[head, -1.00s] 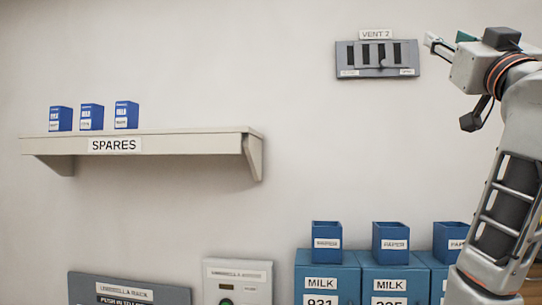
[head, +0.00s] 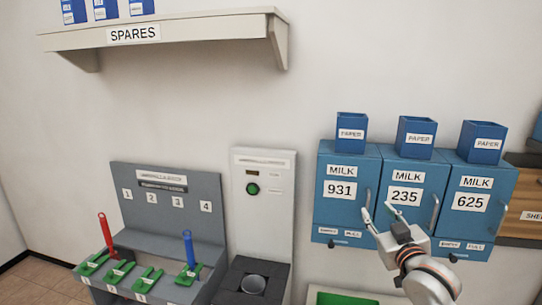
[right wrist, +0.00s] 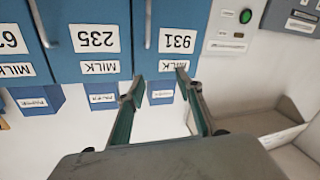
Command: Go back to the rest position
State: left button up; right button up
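My right gripper (head: 377,211) is in front of the blue milk boxes, between the doors of box 931 (head: 341,210) and box 235 (head: 405,172). Its two fingers are spread apart with nothing between them. In the right wrist view, which is upside down, the open fingers (right wrist: 158,84) point toward the same boxes, and nothing is held. I cannot tell how far the fingertips are from the doors. My left gripper is not in view.
Blue paper holders (head: 417,137) stand on the milk boxes. The spares shelf (head: 180,31) is above. A green-edged tray (head: 345,297) lies below the boxes.

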jog(key=s+a+f+g+y, duration=0.1)
jog(key=s+a+f+g, duration=0.1)
jog(key=s+f, duration=0.7)
jog(key=s+a+f+n+g, duration=0.15)
jog(key=s+f, duration=0.45)
jog(key=f, duration=0.7)
jog(key=s+a+f+m+g+y, duration=0.1)
jog(key=s+a+f+g, duration=0.15)
jog(key=s+f, duration=0.65)
jog(key=s+a+f+g, duration=0.1)
jog(key=s+a+f, duration=0.1)
jog(key=s+f, duration=0.6)
jog(key=shift+s+a+f+n+y, duration=0.3)
jog(key=shift+s+f+n+y, duration=0.1)
jog(key=shift+s, duration=0.85)
jog(key=shift+c, duration=1.2)
jog(key=shift+w+a, duration=0.1)
